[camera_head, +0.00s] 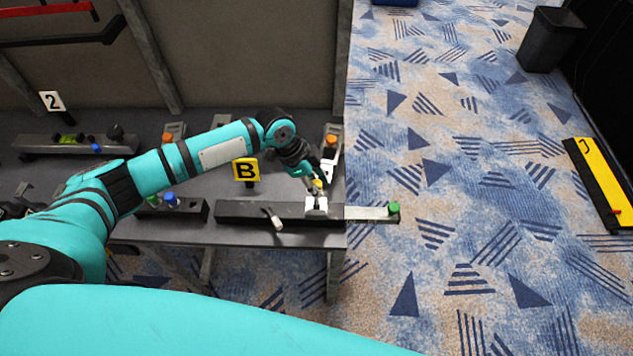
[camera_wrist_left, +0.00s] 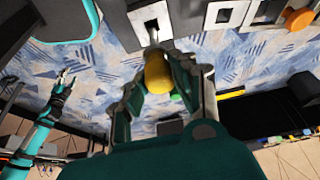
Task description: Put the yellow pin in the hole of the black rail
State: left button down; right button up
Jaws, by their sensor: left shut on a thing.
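My left gripper (camera_head: 316,187) is shut on the yellow pin (camera_head: 318,184), just above the white block on the black rail (camera_head: 245,210). In the left wrist view the yellow pin (camera_wrist_left: 157,75) sits between the fingers of the left gripper (camera_wrist_left: 165,85). Its thin dark end points at the white square (camera_wrist_left: 150,22) with a dark opening. Whether the tip is inside the hole or only near it, I cannot tell. My right gripper (camera_wrist_left: 66,80) shows small at the left of the left wrist view, its fingers apart and empty.
The rail lies near the front edge of the dark table, with a light bar and green knob (camera_head: 394,208) past its right end. A white-tipped lever (camera_head: 273,219) and a yellow B sign (camera_head: 246,171) are close by. Patterned carpet lies open at right.

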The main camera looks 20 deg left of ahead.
aim_at(316, 205)
pick_arm(q)
jog(key=shift+f, duration=0.2)
jog(key=shift+f+b, duration=0.4)
jog(key=shift+f, duration=0.15)
jog(key=shift+f, duration=0.15)
jog(key=shift+f+b, duration=0.8)
jog(key=shift+f, duration=0.65)
jog(key=shift+f, duration=0.25)
jog(key=shift+f+b, duration=0.5)
jog(key=shift+b, duration=0.05)
